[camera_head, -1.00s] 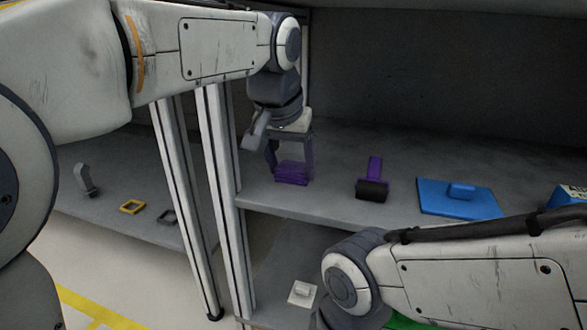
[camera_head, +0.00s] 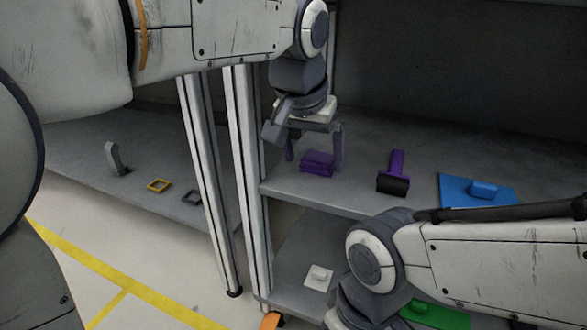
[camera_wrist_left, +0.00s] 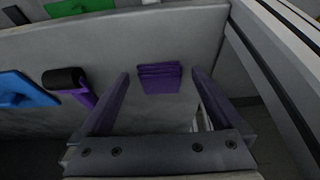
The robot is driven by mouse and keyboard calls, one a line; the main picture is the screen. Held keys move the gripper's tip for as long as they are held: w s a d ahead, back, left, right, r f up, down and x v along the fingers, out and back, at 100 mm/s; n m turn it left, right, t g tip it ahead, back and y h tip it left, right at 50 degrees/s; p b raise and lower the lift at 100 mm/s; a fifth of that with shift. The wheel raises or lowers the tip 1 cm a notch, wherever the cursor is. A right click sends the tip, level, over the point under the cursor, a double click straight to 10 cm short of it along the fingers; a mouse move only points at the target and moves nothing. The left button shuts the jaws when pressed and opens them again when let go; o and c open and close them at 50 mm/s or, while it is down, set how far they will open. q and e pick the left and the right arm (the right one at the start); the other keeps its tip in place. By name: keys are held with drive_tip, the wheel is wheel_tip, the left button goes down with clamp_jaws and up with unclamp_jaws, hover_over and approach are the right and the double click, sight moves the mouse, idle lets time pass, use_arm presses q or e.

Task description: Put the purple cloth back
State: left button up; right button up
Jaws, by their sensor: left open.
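The purple cloth (camera_head: 318,163) is folded and lies on the grey shelf (camera_head: 350,200), near its left front corner. It also shows in the left wrist view (camera_wrist_left: 160,78), ahead of and between the two fingers. My left gripper (camera_head: 315,160) is open, with its fingers apart on either side of the cloth in the head view. In the left wrist view the left gripper (camera_wrist_left: 155,88) holds nothing. My right arm comes in from the right in the head view, but its gripper is out of sight.
A purple-handled roller with a black drum (camera_head: 394,184) and a blue block with a handle (camera_head: 478,190) lie to the cloth's right. Metal posts (camera_head: 247,160) stand at the shelf's left end. A lower shelf holds a white piece (camera_head: 318,277) and a green one (camera_head: 440,314).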

use_arm(q)
drive_tip(key=s+a+p, duration=0.3)
drive_tip(key=s+p, duration=0.1)
drive_tip(key=s, duration=0.5)
drive_tip(key=s+f+m+g, duration=0.3)
drive_tip(key=s+f+g, duration=0.1)
drive_tip(key=s+f, duration=1)
drive_tip(key=shift+s+a+m, duration=0.15)
drive_tip(key=shift+a+m, duration=0.25)
drive_tip(key=shift+a, duration=0.05)
